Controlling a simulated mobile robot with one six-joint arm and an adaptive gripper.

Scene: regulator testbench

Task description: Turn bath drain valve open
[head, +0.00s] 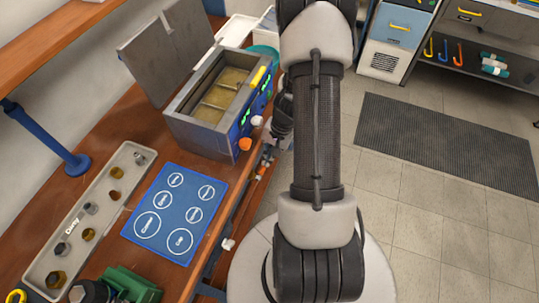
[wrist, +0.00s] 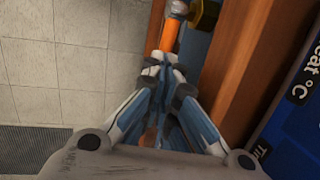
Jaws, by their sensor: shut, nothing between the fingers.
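The bath (head: 205,125) is a grey open tank with a blue front panel, standing on the wooden bench in the head view. In the wrist view an orange lever (wrist: 171,36), which looks like the drain valve's handle, runs down from a pale metal end beside a dark and yellow fitting (wrist: 206,14). My gripper (wrist: 162,62) is shut and empty, its fingertips at the lever's lower end. I cannot tell whether they touch it. In the head view my arm and the bath's front edge hide most of my gripper.
A blue mat (head: 175,213) with white circles and a grey tray (head: 88,215) of fittings lie on the bench (head: 120,125). The bath's raised lid (head: 168,50) leans behind it. Tiled floor (head: 420,235) with a dark mat (head: 445,145) is clear to the right.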

